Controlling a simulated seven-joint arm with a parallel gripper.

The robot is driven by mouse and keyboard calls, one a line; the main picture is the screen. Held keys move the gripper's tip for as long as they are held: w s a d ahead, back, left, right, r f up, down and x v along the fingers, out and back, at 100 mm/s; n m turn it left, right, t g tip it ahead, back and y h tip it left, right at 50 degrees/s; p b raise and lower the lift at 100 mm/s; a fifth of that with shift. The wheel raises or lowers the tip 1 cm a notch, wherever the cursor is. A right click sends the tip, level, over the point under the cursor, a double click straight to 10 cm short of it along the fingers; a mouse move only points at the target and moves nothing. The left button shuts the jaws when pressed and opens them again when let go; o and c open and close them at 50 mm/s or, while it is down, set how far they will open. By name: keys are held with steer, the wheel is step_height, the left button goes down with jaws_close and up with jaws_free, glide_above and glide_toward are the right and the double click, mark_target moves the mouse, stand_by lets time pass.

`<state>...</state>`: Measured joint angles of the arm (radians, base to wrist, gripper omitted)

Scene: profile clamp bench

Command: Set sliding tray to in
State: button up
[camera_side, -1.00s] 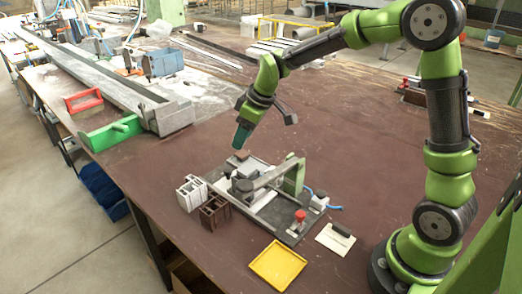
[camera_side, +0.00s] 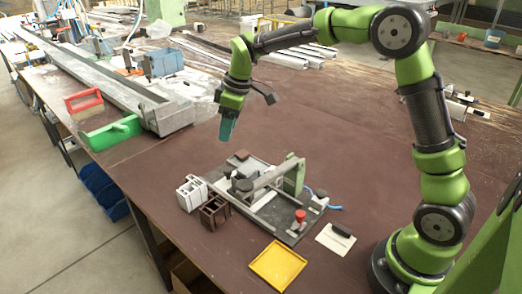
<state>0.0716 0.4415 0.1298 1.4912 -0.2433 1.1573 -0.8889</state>
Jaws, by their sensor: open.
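The clamp fixture (camera_side: 291,232) stands on the brown bench, with a dark base plate, light metal rails, a grey lever arm (camera_side: 268,180), a green upright block (camera_side: 295,177) and a red knob (camera_side: 300,215). The sliding tray appears to be part of this fixture, but I cannot clearly pick it out or tell its position. My gripper (camera_side: 227,132) points downward above the bench, beyond and slightly left of the fixture. It touches nothing and is open and empty; its fingers look small and close together from here.
White profile pieces (camera_side: 190,192) and brown profile pieces (camera_side: 214,212) stand at the fixture's left. A yellow tray (camera_side: 278,266) and a white card with a dark block (camera_side: 336,238) lie in front.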

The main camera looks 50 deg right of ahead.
mark_target(228, 169)
steer(key=f+g, duration=0.1)
steer(key=f, duration=0.3)
steer(key=w+f+n+h, duration=0.1)
steer(key=f, duration=0.4)
steer(key=w+f+n+g, duration=0.1)
steer(key=f, duration=0.4)
steer(key=shift+g, duration=0.3)
jaws_close()
